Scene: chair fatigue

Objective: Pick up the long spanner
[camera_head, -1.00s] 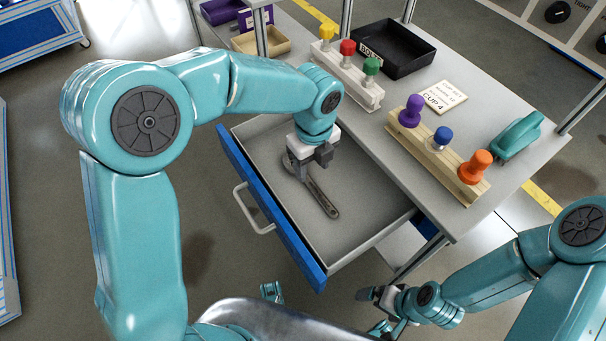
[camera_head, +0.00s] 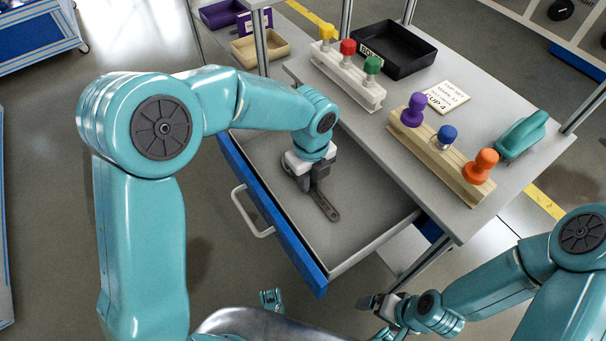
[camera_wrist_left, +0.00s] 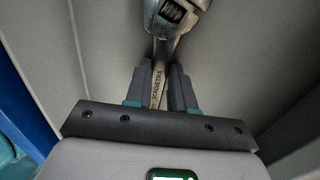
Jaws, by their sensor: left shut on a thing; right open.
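The long spanner (camera_head: 325,205) is a grey metal wrench in the open blue-fronted drawer (camera_head: 365,225). I cannot tell whether the spanner is clear of the drawer floor. My right gripper (camera_head: 378,303) is open and empty, outside the drawer at the lower right.
The workbench above the drawer holds a white rack (camera_head: 348,80) and a wooden rack (camera_head: 440,155) of coloured knobs. A black tray (camera_head: 398,47), a card (camera_head: 447,98) and a teal object (camera_head: 521,135) also lie there. Upright metal posts rise from the bench.

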